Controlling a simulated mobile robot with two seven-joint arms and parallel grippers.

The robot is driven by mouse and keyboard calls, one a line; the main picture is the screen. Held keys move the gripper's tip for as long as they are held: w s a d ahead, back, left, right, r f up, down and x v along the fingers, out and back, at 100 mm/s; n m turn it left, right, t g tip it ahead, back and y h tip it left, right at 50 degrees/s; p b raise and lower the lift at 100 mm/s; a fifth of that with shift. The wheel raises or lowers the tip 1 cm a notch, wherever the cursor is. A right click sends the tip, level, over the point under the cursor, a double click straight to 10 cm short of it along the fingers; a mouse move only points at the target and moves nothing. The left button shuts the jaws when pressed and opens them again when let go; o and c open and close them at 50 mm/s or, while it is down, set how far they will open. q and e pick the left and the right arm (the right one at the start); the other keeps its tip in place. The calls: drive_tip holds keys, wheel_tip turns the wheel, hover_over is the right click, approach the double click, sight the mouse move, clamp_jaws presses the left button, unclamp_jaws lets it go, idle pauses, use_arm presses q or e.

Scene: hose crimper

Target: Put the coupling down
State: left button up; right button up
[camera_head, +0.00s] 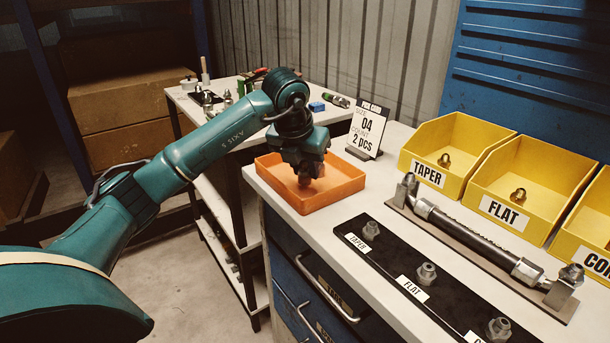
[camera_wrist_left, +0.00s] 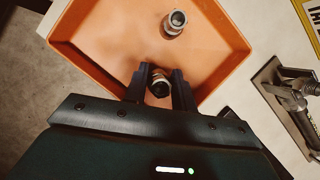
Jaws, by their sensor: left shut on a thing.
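My left gripper (camera_head: 307,180) reaches down into the orange tray (camera_head: 346,191) on the bench. In the left wrist view, its two fingers (camera_wrist_left: 158,88) are shut on a metal coupling (camera_wrist_left: 160,84). The held coupling is over or at the tray floor; I cannot tell whether it touches. A second metal coupling (camera_wrist_left: 174,22) lies in the tray, apart from the held one, towards the top of the wrist view. In the head view the gripper hides both couplings. My right gripper is not in view.
A size card (camera_head: 368,129) stands behind the tray. To the right are yellow bins marked TAPER (camera_head: 428,173) and FLAT (camera_head: 503,211), a hose on a stand (camera_head: 470,240), and a black strip (camera_head: 394,268) with sample fittings. Bare bench lies between tray and strip.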

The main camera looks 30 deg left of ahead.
use_arm(q)
drive_tip(key=shift+f, duration=0.95)
drive_tip(key=shift+f, duration=0.1)
drive_tip(key=o, duration=1)
drive_tip(key=v, duration=1.2)
drive_tip(key=shift+p, duration=0.45)
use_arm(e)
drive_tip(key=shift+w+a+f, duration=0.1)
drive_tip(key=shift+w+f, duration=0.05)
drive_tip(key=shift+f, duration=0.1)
use_arm(q)
drive_tip(key=shift+w, duration=0.1)
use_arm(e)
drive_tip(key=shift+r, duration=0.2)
